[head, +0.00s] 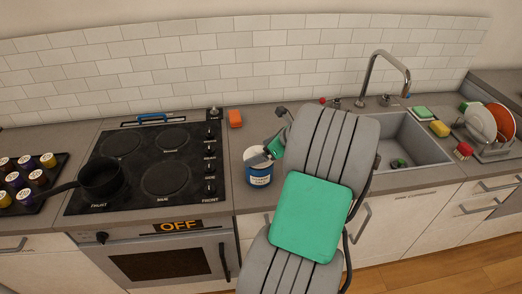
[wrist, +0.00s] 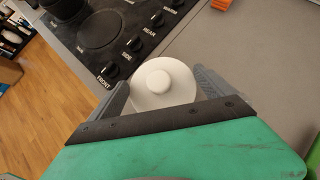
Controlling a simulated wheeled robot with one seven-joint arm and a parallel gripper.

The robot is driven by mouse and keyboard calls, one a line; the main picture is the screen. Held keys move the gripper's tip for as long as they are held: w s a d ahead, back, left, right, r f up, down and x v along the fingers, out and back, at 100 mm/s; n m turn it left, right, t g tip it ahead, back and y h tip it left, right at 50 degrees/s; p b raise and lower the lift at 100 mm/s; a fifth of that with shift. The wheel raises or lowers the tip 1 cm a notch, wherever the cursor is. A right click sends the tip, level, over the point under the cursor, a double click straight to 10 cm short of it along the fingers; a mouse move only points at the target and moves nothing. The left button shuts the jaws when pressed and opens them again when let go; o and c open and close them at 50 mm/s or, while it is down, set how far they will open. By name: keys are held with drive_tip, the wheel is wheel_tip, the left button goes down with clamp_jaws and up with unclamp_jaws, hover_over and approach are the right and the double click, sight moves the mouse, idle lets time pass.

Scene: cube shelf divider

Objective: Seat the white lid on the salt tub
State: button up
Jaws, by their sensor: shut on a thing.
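The salt tub (head: 259,178) is blue with a pale label and stands on the counter just right of the stove in the head view. The white lid (wrist: 162,84) is round with a raised knob and sits between the two fingers of my gripper (wrist: 163,92) in the wrist view. My gripper is shut on the lid. In the head view my gripper (head: 260,157) is at the top of the tub, with the lid (head: 252,153) partly hidden by it. I cannot tell whether the lid touches the rim. The tub is hidden under the lid in the wrist view.
The black stove (head: 145,165) with a dark pan (head: 100,178) is to the left. The sink (head: 408,143), sponges and dish rack (head: 490,148) are to the right. Counter around the tub is mostly clear.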

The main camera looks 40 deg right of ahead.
drive_tip(key=shift+f, duration=0.65)
drive_tip(key=o, duration=1.4)
drive_tip(key=shift+p+v, duration=1.05)
drive_tip(key=shift+p, duration=0.05)
drive_tip(key=p+v, duration=0.3)
drive_tip(key=shift+s+r+p, duration=0.15)
drive_tip(key=shift+r+p, duration=0.25)
drive_tip(key=shift+s+d+b, duration=0.15)
drive_tip(key=shift+s+b, duration=0.1)
drive_tip(key=shift+b, duration=0.1)
drive_tip(key=shift+v, duration=0.85)
